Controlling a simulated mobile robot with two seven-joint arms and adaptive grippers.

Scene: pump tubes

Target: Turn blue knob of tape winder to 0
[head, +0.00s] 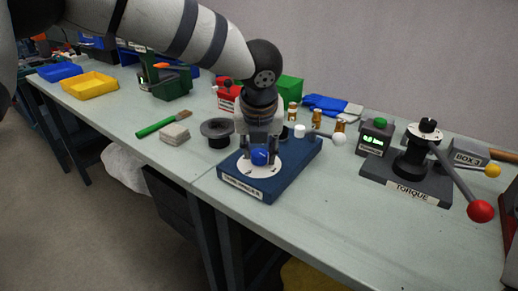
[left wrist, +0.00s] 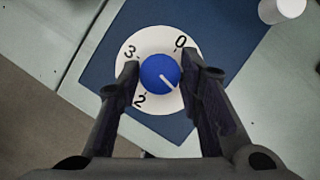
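The tape winder (head: 232,181) is a blue box near the table's front edge, with a white dial (head: 246,170) on top. The blue knob (head: 260,157) sits at the dial's centre. In the left wrist view, the knob (left wrist: 158,68) has a white pointer line aimed to the lower right. The 0 lies at its upper right, the 3 at its upper left and the 2 at its lower left; the right finger covers the dial's right part. My left gripper (head: 260,149) points down, open, with one finger on each side of the knob; contact is unclear. My right gripper is out of view.
A white knob on the winder (head: 299,131) and a lever with a white ball (head: 338,139) are close right of my gripper. A dark round stand (head: 217,132) is to the left. The torque device (head: 406,190) with a red-ball lever (head: 480,211) stands further right.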

